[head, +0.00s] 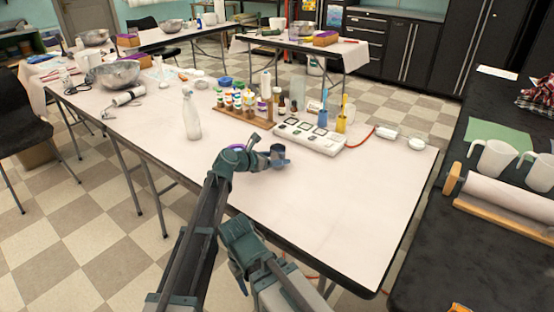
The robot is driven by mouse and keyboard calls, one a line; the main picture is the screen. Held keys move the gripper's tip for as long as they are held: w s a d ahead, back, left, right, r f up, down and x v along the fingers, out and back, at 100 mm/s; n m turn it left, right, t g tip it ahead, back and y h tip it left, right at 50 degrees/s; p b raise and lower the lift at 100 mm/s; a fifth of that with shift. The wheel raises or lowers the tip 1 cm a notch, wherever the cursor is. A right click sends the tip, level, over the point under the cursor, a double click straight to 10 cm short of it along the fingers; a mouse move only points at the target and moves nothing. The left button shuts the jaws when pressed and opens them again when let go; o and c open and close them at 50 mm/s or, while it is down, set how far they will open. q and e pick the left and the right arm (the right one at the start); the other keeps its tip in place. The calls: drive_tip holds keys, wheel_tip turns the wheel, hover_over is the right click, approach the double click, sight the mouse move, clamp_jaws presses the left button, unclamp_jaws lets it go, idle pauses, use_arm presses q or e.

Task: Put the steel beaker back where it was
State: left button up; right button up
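A small grey-blue cup-like thing, which looks like the steel beaker (280,156), is at the tip of my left gripper (268,156), over the near middle of the white table (330,215). The gripper appears shut on it, reaching from its left side. The fingers are small and dark here. I cannot tell whether the beaker's base touches the table. My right arm is folded low at the bottom centre, in front of the table's near edge. Its fingertips cannot be made out.
A wooden rack of small bottles (240,110), a white tray with dark squares (309,136) and a yellow holder (341,122) stand behind the gripper. The table's right front is clear. A black counter with white mugs (492,158) is at right.

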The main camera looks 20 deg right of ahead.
use_arm(q)
drive_tip(key=o, duration=0.4)
drive_tip(key=shift+o, duration=0.2)
drive_tip(key=shift+a+r+p, duration=0.1)
drive_tip(key=shift+r+p, duration=0.2)
drive_tip(key=shift+p, duration=0.05)
drive_tip(key=p+v, duration=0.4)
drive_tip(key=v, duration=0.7)
drive_tip(key=shift+s+a, duration=0.3)
drive_tip(key=shift+a, duration=0.05)
